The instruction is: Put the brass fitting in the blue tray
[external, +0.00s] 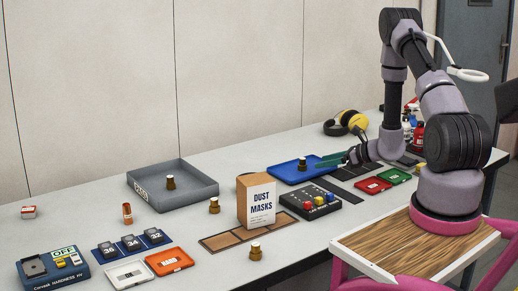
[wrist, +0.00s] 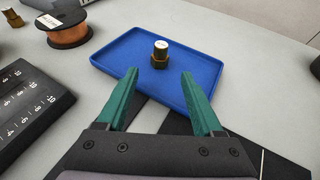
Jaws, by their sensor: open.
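A brass fitting (wrist: 160,54) with a pale top stands upright in the blue tray (wrist: 125,52). In the external view the fitting (external: 302,164) and the tray (external: 285,173) are on the bench's far middle part. My gripper (wrist: 160,76) is open and empty, its two green fingers apart. The fingers point at the fitting from the tray's near side, with a gap between fingertips and fitting. In the external view my gripper (external: 330,160) is at the tray's right edge. More brass fittings stand in the grey bin (external: 145,198), on the bench (external: 214,206) and at the front (external: 255,251).
A dust masks box (external: 258,203) and a black button box (external: 308,201) stand near the blue tray. A copper wire spool (wrist: 62,30) is left of it in the wrist view. Red (external: 373,186) and green (external: 394,176) trays lie right. Yellow earmuffs (external: 353,121) lie behind.

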